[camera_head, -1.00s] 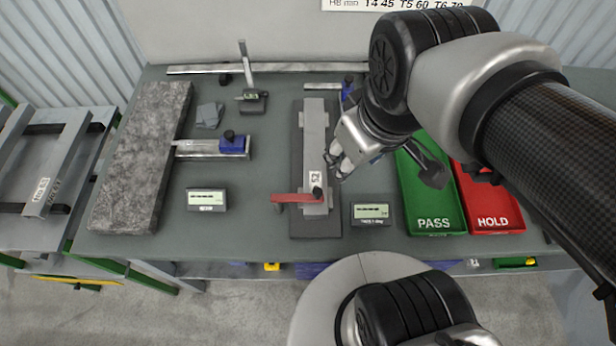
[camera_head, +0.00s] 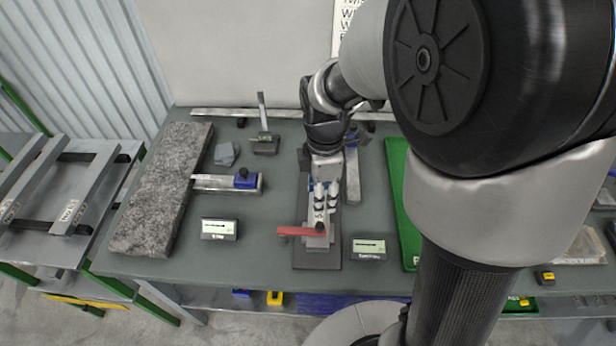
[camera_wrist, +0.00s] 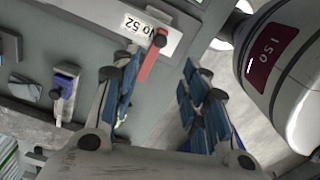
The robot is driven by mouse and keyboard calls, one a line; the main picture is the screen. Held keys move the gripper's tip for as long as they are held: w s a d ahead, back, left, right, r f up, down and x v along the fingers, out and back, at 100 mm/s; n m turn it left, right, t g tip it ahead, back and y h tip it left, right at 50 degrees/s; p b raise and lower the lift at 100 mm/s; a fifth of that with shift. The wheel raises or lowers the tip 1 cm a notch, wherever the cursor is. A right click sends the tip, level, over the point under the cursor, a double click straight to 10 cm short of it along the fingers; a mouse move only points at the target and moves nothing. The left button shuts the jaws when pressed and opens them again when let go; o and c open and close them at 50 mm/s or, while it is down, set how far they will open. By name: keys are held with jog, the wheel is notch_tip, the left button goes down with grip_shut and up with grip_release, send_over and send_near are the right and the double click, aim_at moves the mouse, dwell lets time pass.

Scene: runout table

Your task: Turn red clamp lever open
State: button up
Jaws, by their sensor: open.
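The red clamp lever (camera_head: 298,232) lies out to the left from its dark pivot knob near the front end of a grey clamp fixture (camera_head: 318,262). My gripper (camera_head: 325,205) points down over the fixture, just behind the knob, and hides most of the fixture's middle. In the wrist view, the lever (camera_wrist: 147,67) shows beyond the open fingers, in the gap between them and nearer the left finger. Its knob sits beside a white number label (camera_wrist: 138,25). The fingers hold nothing. I cannot tell how high they are above the lever.
Small display units stand left (camera_head: 220,229) and right (camera_head: 369,249) of the fixture. A granite block (camera_head: 165,190) and a blue-topped gauge (camera_head: 245,180) are at left. A green tray (camera_head: 406,215) is right, partly hidden by my arm. Table between left display and lever is clear.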

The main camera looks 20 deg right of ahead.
aim_at(319, 226)
notch_tip(319, 226, down, 13)
jog(key=b, duration=0.2)
jog(key=shift+r+b, duration=0.2)
jog(key=shift+b, duration=0.2)
jog(key=shift+c, duration=0.5)
grip_shut()
